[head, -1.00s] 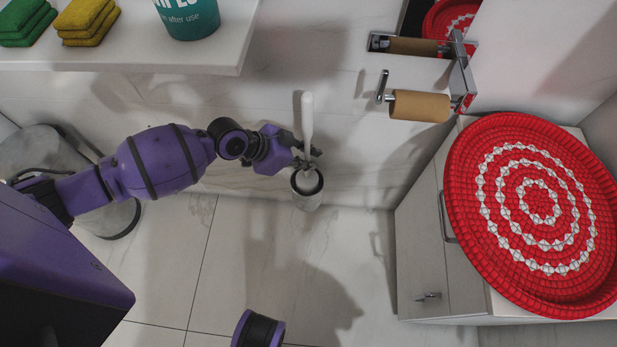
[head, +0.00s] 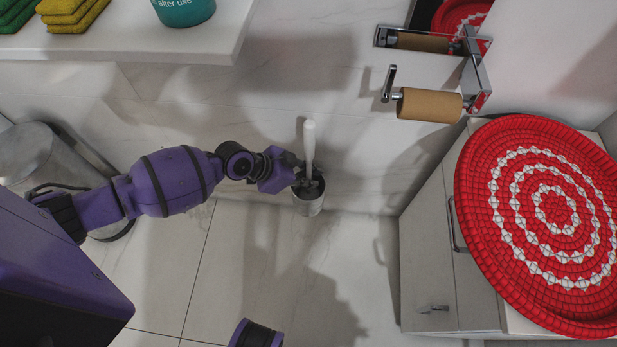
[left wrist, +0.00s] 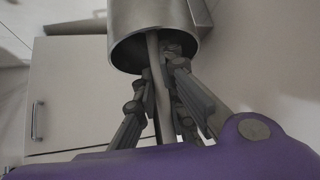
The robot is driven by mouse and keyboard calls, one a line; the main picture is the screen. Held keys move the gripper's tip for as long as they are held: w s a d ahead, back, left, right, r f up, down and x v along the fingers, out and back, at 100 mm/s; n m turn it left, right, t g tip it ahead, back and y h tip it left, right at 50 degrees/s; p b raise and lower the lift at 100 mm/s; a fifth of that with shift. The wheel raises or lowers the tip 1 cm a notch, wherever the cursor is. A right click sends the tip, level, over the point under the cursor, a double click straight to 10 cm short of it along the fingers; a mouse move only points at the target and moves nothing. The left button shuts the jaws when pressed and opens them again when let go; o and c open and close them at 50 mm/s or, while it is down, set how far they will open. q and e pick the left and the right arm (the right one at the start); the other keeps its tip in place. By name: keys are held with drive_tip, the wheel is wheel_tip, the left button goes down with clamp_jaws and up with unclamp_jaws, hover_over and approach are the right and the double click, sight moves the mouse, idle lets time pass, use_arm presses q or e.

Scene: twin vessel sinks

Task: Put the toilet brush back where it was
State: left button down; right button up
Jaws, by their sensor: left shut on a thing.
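The toilet brush has a white handle (head: 309,142) that stands upright in the head view. My left gripper (head: 309,180) is shut on the handle at the holder's mouth. In the left wrist view the fingers (left wrist: 165,80) reach up to the metal holder (left wrist: 155,20), and the handle (left wrist: 160,90) runs between them into it. The brush head is hidden inside the holder. My right gripper is out of view.
A grey bin (head: 40,165) stands at left, behind my arm. A white cabinet (head: 430,265) with a red woven tray (head: 545,225) is at right. A toilet paper roll (head: 430,104) hangs on the wall. A white counter (head: 120,50) overhangs at upper left. The floor before the holder is clear.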

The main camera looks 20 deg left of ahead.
use_arm(q)
drive_tip(key=c, duration=1.8)
unclamp_jaws()
drive_tip(key=shift+a+r+p, duration=0.15)
drive_tip(key=shift+r+p, duration=0.15)
drive_tip(key=shift+r, duration=0.05)
drive_tip(key=p+v, duration=0.2)
drive_tip(key=v, duration=0.9)
drive_tip(key=shift+s+a+r+p, duration=0.1)
drive_tip(key=shift+s+r+p, duration=0.1)
drive_tip(key=shift+p, duration=0.15)
